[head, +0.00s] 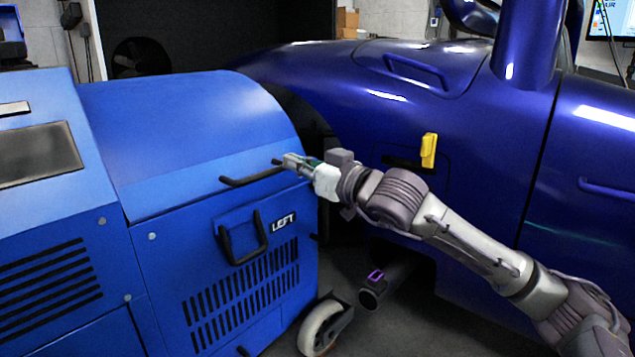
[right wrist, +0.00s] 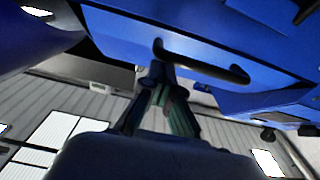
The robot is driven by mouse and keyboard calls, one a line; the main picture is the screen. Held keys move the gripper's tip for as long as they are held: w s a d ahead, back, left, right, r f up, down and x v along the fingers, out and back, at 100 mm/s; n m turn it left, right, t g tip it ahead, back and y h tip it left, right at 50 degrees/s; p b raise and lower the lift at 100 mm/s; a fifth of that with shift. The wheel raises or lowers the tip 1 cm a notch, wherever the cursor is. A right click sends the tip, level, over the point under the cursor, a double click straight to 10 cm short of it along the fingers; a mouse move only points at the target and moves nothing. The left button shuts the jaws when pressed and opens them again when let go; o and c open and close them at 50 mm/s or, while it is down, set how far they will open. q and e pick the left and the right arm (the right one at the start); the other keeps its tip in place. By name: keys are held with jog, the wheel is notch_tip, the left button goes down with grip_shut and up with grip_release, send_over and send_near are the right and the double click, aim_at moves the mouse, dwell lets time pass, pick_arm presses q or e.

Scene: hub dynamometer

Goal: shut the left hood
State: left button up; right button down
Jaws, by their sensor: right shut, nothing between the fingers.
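The left hood (head: 195,125) is the curved blue cover on top of the blue dynamometer unit marked "LEFT" (head: 284,223). It lies low over the unit, and I see no clear gap along its front edge in the head view. A black bar handle (head: 250,178) runs along that edge; it also shows in the right wrist view (right wrist: 200,62). My right gripper (head: 288,162) is shut and empty, with its tips at the right end of the handle. In the right wrist view its fingers (right wrist: 164,92) point up at the handle; whether they touch is unclear. My left gripper is out of view.
A dark blue vehicle (head: 450,130) with a yellow latch (head: 428,150) stands close on the right. A second black handle (head: 243,245) sits lower on the unit's front. A caster wheel (head: 323,328) stands on the floor by its corner.

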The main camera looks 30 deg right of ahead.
jog(key=s+d+f, duration=0.3)
jog(key=s+f, duration=0.1)
jog(key=s, duration=0.3)
jog(key=shift+s+f+p, duration=0.3)
jog(key=shift+s+f, duration=0.05)
jog(key=shift+f, duration=0.05)
